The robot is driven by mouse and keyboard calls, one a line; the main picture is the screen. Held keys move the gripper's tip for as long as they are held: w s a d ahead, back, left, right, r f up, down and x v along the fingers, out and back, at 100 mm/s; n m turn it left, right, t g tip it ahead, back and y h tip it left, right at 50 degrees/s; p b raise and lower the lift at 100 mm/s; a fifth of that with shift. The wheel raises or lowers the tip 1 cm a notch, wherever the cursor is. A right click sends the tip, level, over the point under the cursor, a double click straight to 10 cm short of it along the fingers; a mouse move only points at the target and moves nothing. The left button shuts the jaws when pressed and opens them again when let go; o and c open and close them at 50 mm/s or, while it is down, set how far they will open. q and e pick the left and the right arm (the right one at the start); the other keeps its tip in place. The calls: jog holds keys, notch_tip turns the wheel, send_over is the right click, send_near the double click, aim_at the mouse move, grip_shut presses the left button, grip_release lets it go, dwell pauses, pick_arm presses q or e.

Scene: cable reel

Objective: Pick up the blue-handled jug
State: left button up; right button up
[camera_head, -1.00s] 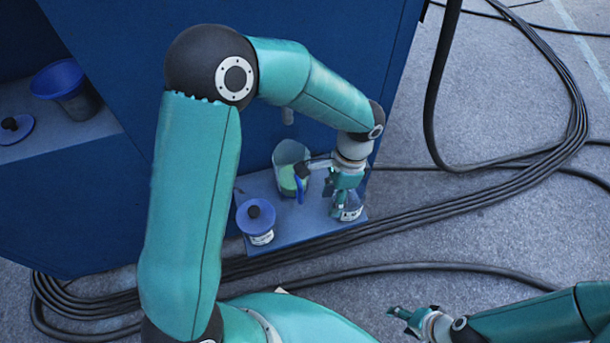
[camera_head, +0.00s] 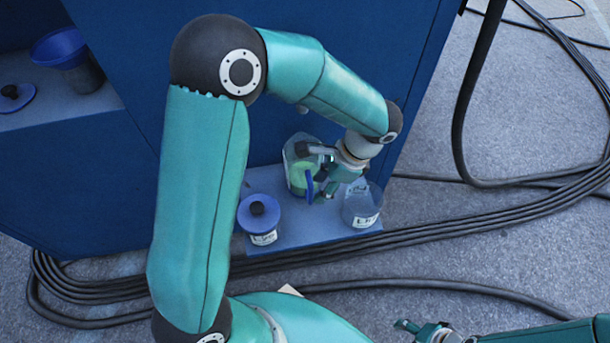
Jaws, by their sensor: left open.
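The blue-handled jug (camera_head: 297,166) is clear with green contents and stands on a small blue shelf (camera_head: 290,240) against the blue cabinet. Its blue handle (camera_head: 309,187) faces the front right. My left gripper (camera_head: 318,172) is open at the jug's right side, with its fingers around or beside the handle; I cannot tell which. Part of the jug is hidden behind the fingers. My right gripper (camera_head: 425,330) is at the bottom edge, far from the jug, and its fingers are too small and cut off to judge.
A jar with a blue lid (camera_head: 259,215) stands left of the jug, and a clear labelled container (camera_head: 362,206) stands right of it. A blue-rimmed dark container (camera_head: 72,62) and a lid (camera_head: 14,97) sit in the left recess. Black cables (camera_head: 480,222) run across the floor.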

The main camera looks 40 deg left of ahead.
aim_at(310, 201)
pick_arm(q)
jog(key=b+x, duration=0.1)
jog(key=x, duration=0.4)
jog(key=shift+s+a+f+b, duration=0.15)
jog(key=shift+a+f+b, duration=0.1)
jog(key=shift+a+b, duration=0.1)
grip_shut()
